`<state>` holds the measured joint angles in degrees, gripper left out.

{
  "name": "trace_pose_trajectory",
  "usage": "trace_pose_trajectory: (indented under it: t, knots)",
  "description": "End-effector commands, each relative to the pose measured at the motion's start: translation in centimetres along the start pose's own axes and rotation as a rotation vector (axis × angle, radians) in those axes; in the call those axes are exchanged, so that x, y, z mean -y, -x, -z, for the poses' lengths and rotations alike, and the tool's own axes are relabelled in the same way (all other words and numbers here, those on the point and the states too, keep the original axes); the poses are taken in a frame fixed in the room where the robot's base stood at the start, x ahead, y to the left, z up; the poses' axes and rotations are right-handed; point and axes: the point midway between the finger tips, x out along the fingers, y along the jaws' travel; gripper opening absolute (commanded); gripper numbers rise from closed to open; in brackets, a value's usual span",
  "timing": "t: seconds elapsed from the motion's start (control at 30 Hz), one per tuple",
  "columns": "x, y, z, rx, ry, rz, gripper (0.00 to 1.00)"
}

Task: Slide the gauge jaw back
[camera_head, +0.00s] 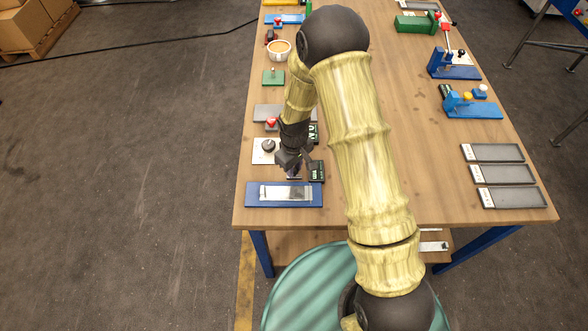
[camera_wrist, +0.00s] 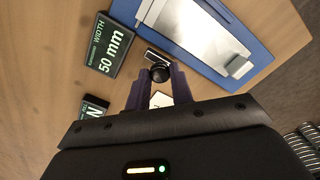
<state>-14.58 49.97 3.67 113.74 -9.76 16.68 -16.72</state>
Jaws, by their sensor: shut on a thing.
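My gripper (camera_head: 293,168) is low over the left front part of the table, just behind the blue plate. In the wrist view its two dark fingers close on a round black knob (camera_wrist: 160,72), which looks like the gauge jaw's knob. A small light metal piece (camera_wrist: 157,56) shows beside the knob, and a white patch lies between the fingers. The rest of the jaw is hidden by the fingers. The blue plate (camera_head: 252,195) carries a shiny metal strip (camera_head: 287,193), which also shows in the wrist view (camera_wrist: 190,30).
A black display reading "WIDTH 50 mm" (camera_wrist: 109,43) stands close beside the gripper. A white plate with a dark knob (camera_head: 266,150) and a grey block with a red knob (camera_head: 271,122) lie behind.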

Motion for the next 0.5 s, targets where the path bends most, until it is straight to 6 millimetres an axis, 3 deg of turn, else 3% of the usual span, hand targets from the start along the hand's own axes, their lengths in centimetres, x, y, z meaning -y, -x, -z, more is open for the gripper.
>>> trace_pose_trajectory:
  t: [0.37,0.4,0.5]
  knots:
    - [-0.83,0.15,0.58,-0.009,-0.003,-0.006,0.0]
    - [-0.85,0.16,0.59,-0.01,-0.004,-0.006,0.3]
    - [-0.83,0.15,0.53,-0.008,-0.004,-0.005,0.45]
